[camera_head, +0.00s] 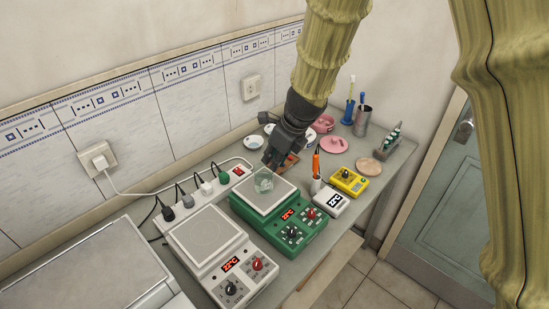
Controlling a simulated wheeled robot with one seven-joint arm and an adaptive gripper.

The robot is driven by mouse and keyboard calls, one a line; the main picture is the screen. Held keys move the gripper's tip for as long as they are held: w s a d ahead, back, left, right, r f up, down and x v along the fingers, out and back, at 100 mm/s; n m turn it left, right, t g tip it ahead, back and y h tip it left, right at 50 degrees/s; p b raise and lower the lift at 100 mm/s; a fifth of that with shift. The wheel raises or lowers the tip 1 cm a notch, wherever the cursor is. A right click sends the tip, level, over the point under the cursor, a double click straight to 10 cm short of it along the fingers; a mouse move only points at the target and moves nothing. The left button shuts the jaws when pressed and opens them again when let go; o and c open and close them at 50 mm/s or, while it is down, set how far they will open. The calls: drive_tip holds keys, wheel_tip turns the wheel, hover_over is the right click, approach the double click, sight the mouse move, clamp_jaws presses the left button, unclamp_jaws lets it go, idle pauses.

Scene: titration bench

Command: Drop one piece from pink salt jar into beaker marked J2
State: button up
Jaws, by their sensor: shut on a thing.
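I cannot read a J2 mark on the beaker. A pink open pot (322,123) stands at the back right, partly behind my arm. A round pink lid (334,144) lies in front of it. I cannot see what is in the pot.
A white hotplate (203,233) stands left of the green one. A power strip (236,174) with plugs runs behind them. An orange pen-like tool (316,164), a yellow meter (348,181) and a metal cup (362,120) stand to the right. White dishes (253,142) are behind.

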drive_tip(key=shift+f+b, duration=0.4)
drive_tip(key=shift+f, duration=0.25)
drive_tip(key=o, duration=0.7)
drive_tip(key=shift+o, duration=0.2)
drive_tip(key=shift+r, duration=0.15)
drive_tip(key=v, duration=1.1)
drive_tip(key=shift+d+r, duration=0.15)
drive_tip(key=shift+r, duration=0.25)
drive_tip(key=shift+s, duration=0.15)
